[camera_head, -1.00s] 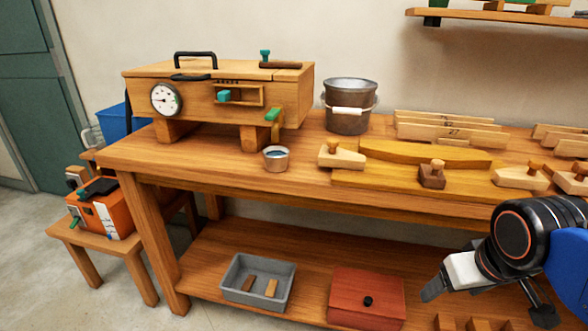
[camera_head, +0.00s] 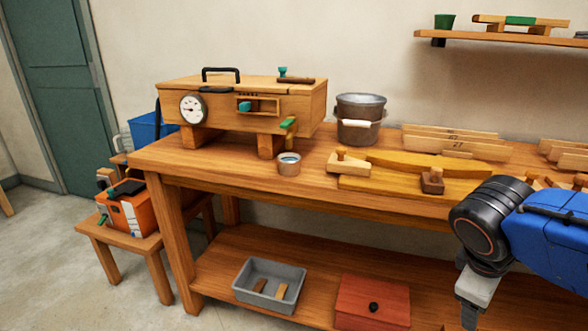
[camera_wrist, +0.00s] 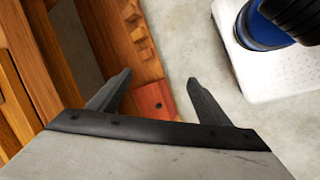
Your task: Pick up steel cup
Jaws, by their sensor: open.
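The steel cup (camera_head: 289,164) is a small round metal cup standing upright on the workbench (camera_head: 215,164), just in front of the wooden steam box's right leg. My gripper (camera_head: 468,318) hangs at the lower right of the head view, in front of the bench and well away from the cup. In the wrist view my gripper (camera_wrist: 160,88) has its two dark fingers spread apart with nothing between them. The cup is not in the wrist view.
The wooden box (camera_head: 245,105) with a gauge stands behind the cup. A metal bucket (camera_head: 360,118) is behind to the right. Wooden planes and a yellow board (camera_head: 440,163) lie to the right. A grey tray (camera_head: 270,285) and red box (camera_head: 372,302) sit on the lower shelf.

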